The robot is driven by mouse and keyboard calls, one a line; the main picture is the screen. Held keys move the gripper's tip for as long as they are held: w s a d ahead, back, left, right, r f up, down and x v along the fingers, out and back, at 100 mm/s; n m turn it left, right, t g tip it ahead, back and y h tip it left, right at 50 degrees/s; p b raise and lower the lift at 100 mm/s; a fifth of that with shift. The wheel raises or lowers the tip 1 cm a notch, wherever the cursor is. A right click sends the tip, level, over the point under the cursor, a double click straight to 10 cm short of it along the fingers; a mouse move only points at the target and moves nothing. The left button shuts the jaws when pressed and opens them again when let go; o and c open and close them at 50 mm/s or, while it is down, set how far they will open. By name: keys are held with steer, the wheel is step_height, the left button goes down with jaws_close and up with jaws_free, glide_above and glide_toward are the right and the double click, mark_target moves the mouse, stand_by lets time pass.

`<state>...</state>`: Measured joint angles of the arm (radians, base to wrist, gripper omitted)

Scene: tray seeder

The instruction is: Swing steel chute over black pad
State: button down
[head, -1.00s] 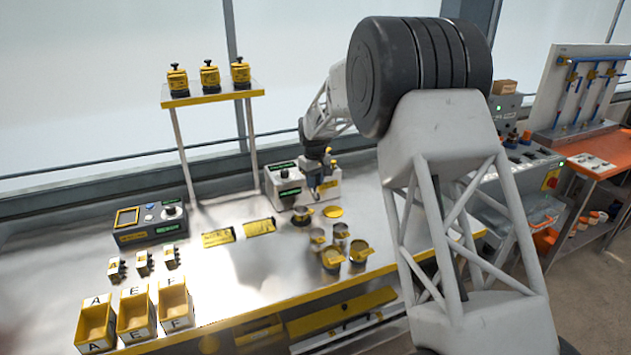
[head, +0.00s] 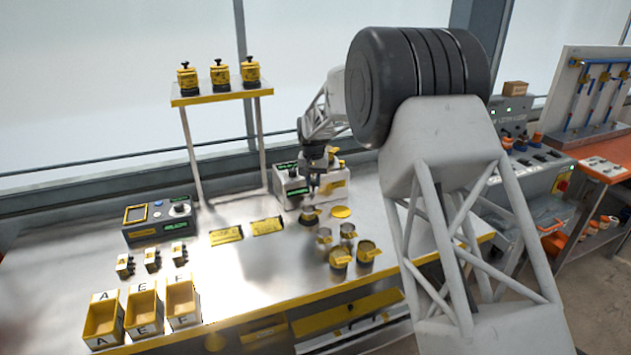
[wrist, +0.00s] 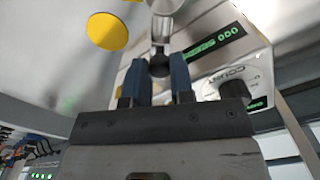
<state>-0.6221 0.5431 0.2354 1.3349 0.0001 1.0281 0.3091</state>
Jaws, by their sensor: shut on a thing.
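My gripper (wrist: 160,68) has its blue fingers shut on a small dark knob (wrist: 159,64) at the end of the steel chute (wrist: 163,28), which runs up and out of the wrist view. In the head view, my gripper (head: 314,186) is in front of the white counting machine (head: 331,190), just above a small cup (head: 310,216). A dark rim shows under this cup; the black pad itself is mostly hidden there. The chute is too small and covered to make out in the head view. The machine's face (wrist: 215,50), with green displays and a COUNT dial, is at right in the wrist view.
A yellow disc (head: 341,211) lies right of the cup. Several cups (head: 339,258) stand in front. Two yellow plates (head: 268,226) lie left. A grey control box (head: 158,219), lettered bins (head: 144,311) and a raised shelf (head: 222,95) are further left.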

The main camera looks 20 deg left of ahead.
mark_target(313, 182)
stand_by(0.5)
steer(key=c, duration=1)
jaws_free()
steer(key=shift+r, duration=0.15)
steer(key=shift+r, duration=3.75)
